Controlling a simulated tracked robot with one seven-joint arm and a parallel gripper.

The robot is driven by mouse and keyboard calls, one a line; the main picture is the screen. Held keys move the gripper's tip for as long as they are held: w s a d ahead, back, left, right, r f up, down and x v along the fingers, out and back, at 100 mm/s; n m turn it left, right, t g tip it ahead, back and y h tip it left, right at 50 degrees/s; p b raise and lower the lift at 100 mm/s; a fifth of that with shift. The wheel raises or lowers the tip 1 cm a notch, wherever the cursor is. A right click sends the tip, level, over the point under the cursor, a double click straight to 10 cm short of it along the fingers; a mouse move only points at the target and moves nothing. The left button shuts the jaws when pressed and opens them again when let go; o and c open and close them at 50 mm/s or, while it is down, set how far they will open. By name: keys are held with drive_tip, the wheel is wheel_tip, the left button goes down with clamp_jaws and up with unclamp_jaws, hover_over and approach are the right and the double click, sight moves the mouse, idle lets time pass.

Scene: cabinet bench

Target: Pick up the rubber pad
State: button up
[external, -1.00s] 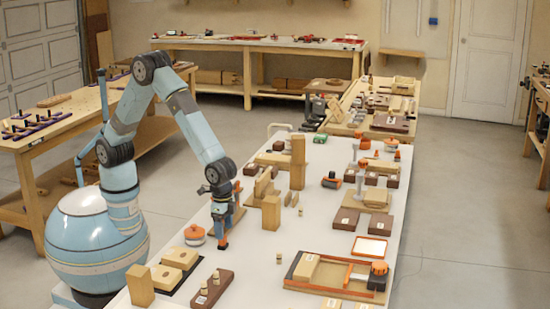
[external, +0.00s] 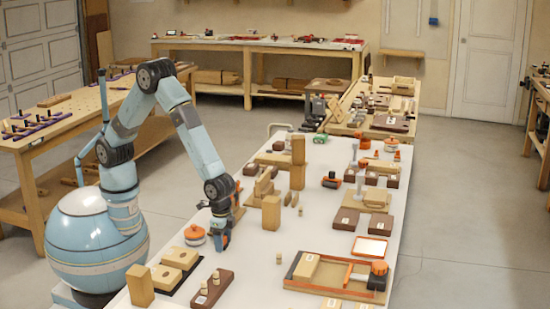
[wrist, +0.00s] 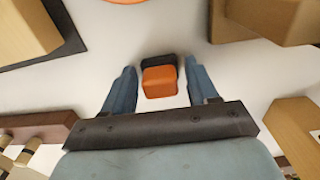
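A small block with an orange part and a black part (wrist: 159,80) lies on the white table between my gripper's fingers in the wrist view. It is probably the rubber pad, but I cannot tell for sure. My gripper (wrist: 161,92) is open, with a blue finger on each side of the block and a visible gap on both sides. In the external view my gripper (external: 221,246) points down close to the white tabletop, and it hides the block there.
An orange-lidded round pot (external: 194,236) stands just left of my gripper. Wooden blocks on a black mat (external: 178,259) and a brown board with pegs (external: 212,290) are nearer the camera. A tall wooden block (external: 271,212) stands to the right. Bare table lies between.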

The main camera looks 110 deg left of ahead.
drive_tip(key=c, duration=0.8)
drive_tip(key=shift+r, duration=0.1)
drive_tip(key=shift+c, duration=0.2)
